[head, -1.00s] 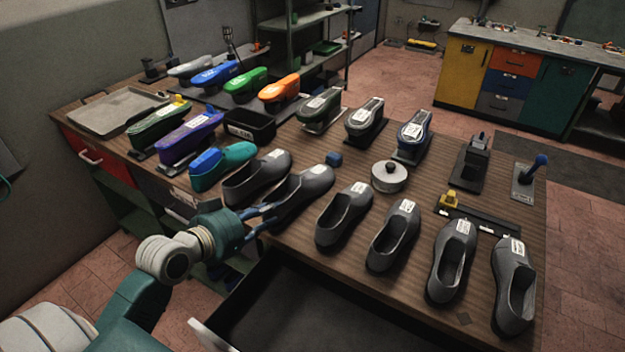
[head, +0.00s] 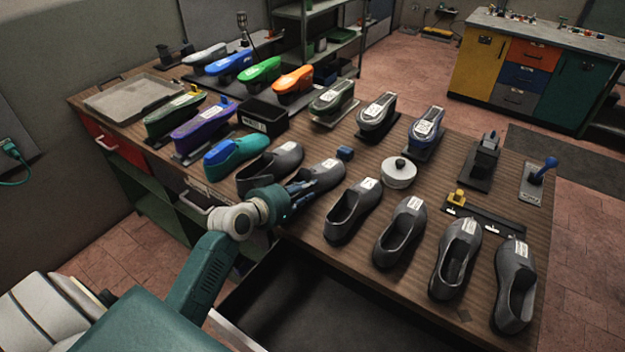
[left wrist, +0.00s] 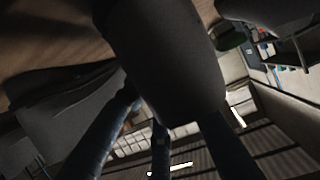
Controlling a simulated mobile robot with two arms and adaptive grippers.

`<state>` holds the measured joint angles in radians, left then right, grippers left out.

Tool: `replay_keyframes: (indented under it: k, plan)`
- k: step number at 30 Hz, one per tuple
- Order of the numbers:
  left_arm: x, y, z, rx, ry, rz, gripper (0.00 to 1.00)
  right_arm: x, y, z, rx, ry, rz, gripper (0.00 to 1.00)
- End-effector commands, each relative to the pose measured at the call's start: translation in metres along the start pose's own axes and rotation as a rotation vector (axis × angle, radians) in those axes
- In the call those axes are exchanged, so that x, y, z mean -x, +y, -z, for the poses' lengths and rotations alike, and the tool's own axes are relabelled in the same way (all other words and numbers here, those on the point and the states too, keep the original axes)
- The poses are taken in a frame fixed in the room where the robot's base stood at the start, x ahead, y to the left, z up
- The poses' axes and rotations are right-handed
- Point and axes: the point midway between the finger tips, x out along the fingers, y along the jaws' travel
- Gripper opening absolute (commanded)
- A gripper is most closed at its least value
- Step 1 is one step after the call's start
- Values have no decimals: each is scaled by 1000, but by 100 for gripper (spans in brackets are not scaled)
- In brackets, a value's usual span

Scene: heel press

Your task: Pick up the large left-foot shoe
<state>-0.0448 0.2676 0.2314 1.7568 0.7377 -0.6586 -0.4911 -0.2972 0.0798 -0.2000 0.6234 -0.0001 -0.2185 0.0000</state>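A row of grey shoes crosses the front of the table; their labels are too small to read. My left gripper (head: 297,190) is at the rear end of the second grey shoe from the left (head: 324,174), which appears to rest on the table. In the left wrist view a dark shoe (left wrist: 170,60) fills the middle, and the blue fingers (left wrist: 170,135) reach along its near end, spread to both sides. Whether they press on it is unclear. The other grey shoes include the leftmost (head: 262,176) and one just right of the gripper (head: 350,215). My right gripper is out of view.
Shoe lasts (head: 378,115) stand farther back. An open drawer (head: 330,310) juts out below the front edge.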

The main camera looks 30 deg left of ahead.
Motion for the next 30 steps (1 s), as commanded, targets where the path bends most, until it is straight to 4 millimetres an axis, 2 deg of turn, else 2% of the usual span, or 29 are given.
replay_keyframes:
  k: [8,12,25,30]
  plan:
    - [-4,0,0,-1,1,1,25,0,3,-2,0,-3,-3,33]
    - [-4,0,0,-1,1,1,0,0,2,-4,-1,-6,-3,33]
    - [-3,-1,3,-2,6,3,0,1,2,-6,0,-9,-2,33]
    - [0,-1,13,-5,8,2,0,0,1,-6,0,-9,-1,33]
